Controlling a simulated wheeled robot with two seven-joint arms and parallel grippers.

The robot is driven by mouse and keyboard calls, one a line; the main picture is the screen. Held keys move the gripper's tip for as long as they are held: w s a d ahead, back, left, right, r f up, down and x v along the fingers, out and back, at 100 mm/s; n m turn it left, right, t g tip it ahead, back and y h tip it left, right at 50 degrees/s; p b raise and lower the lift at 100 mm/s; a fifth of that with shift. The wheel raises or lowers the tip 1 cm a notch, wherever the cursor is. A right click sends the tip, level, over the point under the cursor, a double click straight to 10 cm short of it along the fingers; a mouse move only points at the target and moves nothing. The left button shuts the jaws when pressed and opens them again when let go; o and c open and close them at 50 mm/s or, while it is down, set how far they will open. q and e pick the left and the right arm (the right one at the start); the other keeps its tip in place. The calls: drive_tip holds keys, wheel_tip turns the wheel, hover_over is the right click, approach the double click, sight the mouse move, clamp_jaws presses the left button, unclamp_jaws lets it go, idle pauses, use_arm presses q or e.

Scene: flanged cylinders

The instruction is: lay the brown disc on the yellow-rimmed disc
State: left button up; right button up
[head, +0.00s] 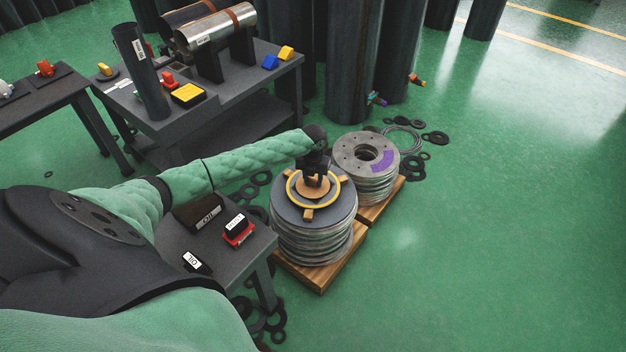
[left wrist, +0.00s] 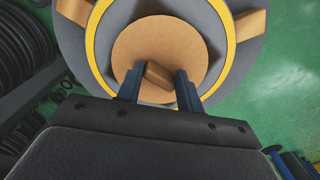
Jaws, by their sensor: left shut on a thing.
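The brown disc (head: 312,194) has a small block-shaped handle on top. My left gripper (head: 315,176) is shut on that handle, with one finger on each side of it in the left wrist view (left wrist: 157,76). The yellow-rimmed disc (head: 288,188) lies on top of the nearer stack of grey flanged discs. The brown disc (left wrist: 150,38) appears inside the yellow rim (left wrist: 97,40), roughly centred. I cannot tell whether the brown disc touches the surface under it or hovers slightly above. My right gripper is in neither view.
Brown blocks (head: 308,214) stick out around the yellow rim. A second flanged stack (head: 343,150) with a purple patch stands just behind, also on a wooden pallet (head: 318,272). A low grey table (head: 175,245) with labelled boxes is to the left. The green floor to the right is clear.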

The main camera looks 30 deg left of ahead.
sight(313, 179)
use_arm(q)
drive_tip(key=shift+f, duration=0.15)
drive_tip(key=o, duration=1)
drive_tip(key=shift+f, duration=0.15)
drive_tip(key=shift+c, duration=0.2)
wheel_tip(313, 179, up, 12)
drive_tip(key=shift+p, duration=0.3)
